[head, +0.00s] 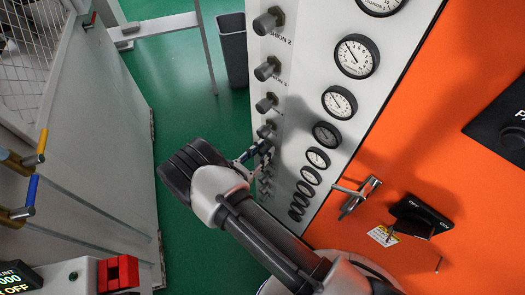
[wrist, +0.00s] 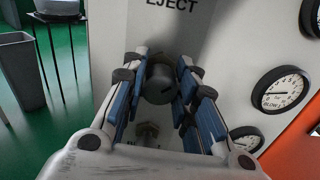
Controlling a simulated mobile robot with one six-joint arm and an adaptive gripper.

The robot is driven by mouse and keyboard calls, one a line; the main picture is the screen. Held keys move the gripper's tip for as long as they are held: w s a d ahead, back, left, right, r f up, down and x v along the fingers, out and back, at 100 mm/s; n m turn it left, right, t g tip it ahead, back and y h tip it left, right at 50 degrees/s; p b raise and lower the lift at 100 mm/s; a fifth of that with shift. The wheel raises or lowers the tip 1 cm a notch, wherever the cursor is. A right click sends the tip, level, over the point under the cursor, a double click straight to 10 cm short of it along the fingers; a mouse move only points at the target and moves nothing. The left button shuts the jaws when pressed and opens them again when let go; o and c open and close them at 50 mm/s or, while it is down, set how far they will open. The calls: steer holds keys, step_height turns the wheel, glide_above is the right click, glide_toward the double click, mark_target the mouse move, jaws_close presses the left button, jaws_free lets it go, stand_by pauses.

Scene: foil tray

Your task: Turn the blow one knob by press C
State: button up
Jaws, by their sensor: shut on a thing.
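The dark grey round knob (wrist: 160,84) sits on the white panel below the printed word EJECT, beside a gauge whose face reads BLOW. I take it as the blow one knob, but the number is too small to read surely. My gripper (wrist: 158,92) has its blue-padded fingers on both sides of the knob and is shut on it. In the head view, my gripper (head: 258,150) reaches the lower part of the knob column; the fingers and arm partly hide the knobs there. No marking for press C is readable.
The BLOW gauge (wrist: 281,88) is right of the held knob. Another knob (wrist: 148,130) lies just below, between my fingers. Several knobs and gauges (head: 357,56) line the white panel. A chrome handle (head: 360,197) and black switch (head: 420,214) are on the orange panel.

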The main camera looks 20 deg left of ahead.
steer(key=shift+f+m+b, duration=0.1)
steer(key=shift+m+b, duration=0.4)
steer(key=shift+m, duration=0.1)
steer(key=shift+c, duration=0.3)
steer(key=shift+m, duration=0.5)
steer(key=o, duration=1)
steer(key=shift+o, duration=0.2)
steer(key=shift+s, duration=0.1)
steer(key=v, duration=1.2)
stand_by(0.6)
